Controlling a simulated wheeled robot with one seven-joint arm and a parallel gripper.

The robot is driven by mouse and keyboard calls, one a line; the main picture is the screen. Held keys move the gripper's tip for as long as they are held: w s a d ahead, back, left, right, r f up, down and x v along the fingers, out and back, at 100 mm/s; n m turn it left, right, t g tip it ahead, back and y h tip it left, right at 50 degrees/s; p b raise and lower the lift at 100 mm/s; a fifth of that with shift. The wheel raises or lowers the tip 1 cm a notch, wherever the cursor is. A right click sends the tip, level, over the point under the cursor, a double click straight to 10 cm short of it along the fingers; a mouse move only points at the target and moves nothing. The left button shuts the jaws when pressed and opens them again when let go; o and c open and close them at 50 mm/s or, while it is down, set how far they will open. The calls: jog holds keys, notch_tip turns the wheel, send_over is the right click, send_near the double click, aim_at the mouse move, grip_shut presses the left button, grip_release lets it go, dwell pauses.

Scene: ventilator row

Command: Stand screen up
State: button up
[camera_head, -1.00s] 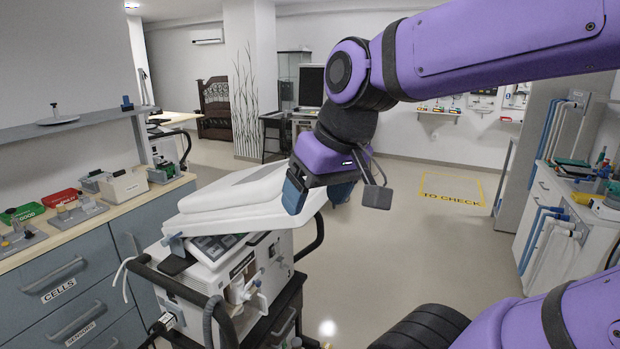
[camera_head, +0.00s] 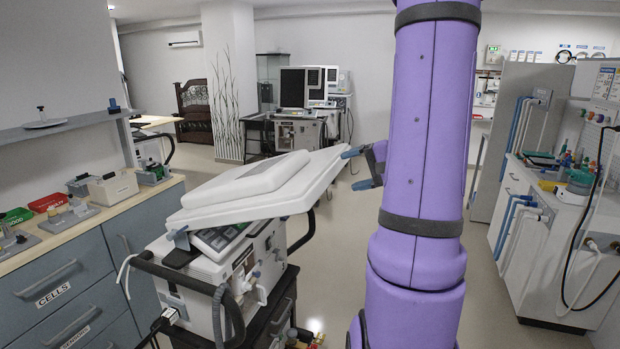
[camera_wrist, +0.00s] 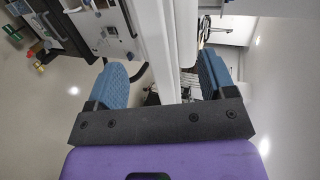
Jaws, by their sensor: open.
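The white screen (camera_head: 262,188) lies tilted back, nearly flat, on top of the ventilator (camera_head: 225,275), its right end raised higher than its left. My gripper (camera_head: 362,168) is at the screen's raised right edge, partly hidden behind my purple arm. In the wrist view, my gripper (camera_wrist: 165,80) is open, and the screen's white edge (camera_wrist: 155,45) runs between its two blue fingers. Gaps show on both sides of the edge, so it does not look clamped. The screen's display face is turned down and hidden from the head view.
A grey drawer counter (camera_head: 75,280) with red and green bins stands left of the ventilator. A white cabinet (camera_head: 520,225) with hoses stands at the right. Other ventilators (camera_head: 297,130) stand at the back. Open floor lies between.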

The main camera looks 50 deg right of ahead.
aim_at(328, 177)
jog(key=shift+t+h, duration=0.3)
jog(key=x, duration=0.3)
jog(key=d+x, duration=0.1)
jog(key=x, duration=0.6)
jog(key=shift+w+d+f, duration=0.15)
jog(key=shift+w+f, duration=0.1)
jog(key=shift+f, duration=0.15)
